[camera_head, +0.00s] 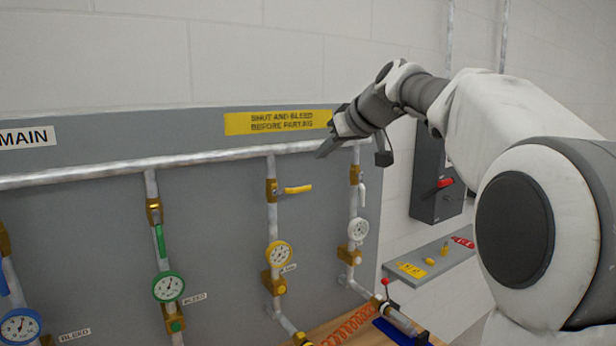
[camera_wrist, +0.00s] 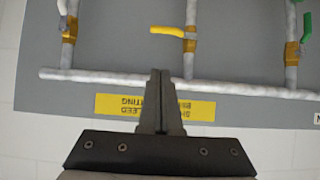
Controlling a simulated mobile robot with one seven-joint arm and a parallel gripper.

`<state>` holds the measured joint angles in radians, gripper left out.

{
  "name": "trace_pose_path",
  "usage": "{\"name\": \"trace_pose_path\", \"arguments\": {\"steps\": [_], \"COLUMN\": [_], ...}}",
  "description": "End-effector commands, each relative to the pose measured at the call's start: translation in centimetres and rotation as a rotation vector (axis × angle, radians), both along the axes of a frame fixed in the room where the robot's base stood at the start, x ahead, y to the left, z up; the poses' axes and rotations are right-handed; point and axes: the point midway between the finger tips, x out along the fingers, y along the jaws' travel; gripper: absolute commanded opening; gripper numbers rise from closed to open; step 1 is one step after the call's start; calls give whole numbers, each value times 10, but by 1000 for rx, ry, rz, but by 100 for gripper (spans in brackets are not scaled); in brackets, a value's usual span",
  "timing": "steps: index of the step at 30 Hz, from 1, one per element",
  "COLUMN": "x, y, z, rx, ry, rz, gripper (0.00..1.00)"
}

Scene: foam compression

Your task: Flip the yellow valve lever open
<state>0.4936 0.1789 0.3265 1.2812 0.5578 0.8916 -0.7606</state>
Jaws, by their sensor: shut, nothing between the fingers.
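The yellow valve lever (camera_head: 298,189) sticks out sideways to the right from a brass valve (camera_head: 271,190) on a vertical pipe, in the head view. In the wrist view, which shows the panel upside down, the yellow lever (camera_wrist: 168,30) points left from its brass valve (camera_wrist: 190,40). My gripper (camera_head: 322,153) is shut and empty. It is in front of the upper panel, up and to the right of the lever, near the horizontal pipe. In the wrist view its closed fingertips (camera_wrist: 160,74) overlap the pipe and are apart from the lever.
A horizontal pipe (camera_head: 100,168) runs along the panel (camera_head: 110,220). A white lever (camera_head: 362,194) hangs to the right of the yellow one and a green lever (camera_head: 160,241) to the left. Gauges sit below. A grey shelf (camera_head: 440,258) and switch box (camera_head: 425,165) are at right.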

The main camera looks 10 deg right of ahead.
Motion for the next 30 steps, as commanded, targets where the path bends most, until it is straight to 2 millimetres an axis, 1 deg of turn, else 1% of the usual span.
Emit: {"name": "trace_pose_path", "arguments": {"steps": [1,3,9,12,15,18,22,30], "x": [9,21,53,54,57,58,58,58], "y": [5,10,24,23,24,24,24,24], "z": [-5,-13,-36,-54,-66,-73,-76,-76], "rx": [3,3,2,2,1,1,1,0], "ry": [5,4,4,4,2,1,0,0], "rz": [4,4,4,0,0,0,-1,0], "gripper": [0,0,0,0,0,0,0,0]}}
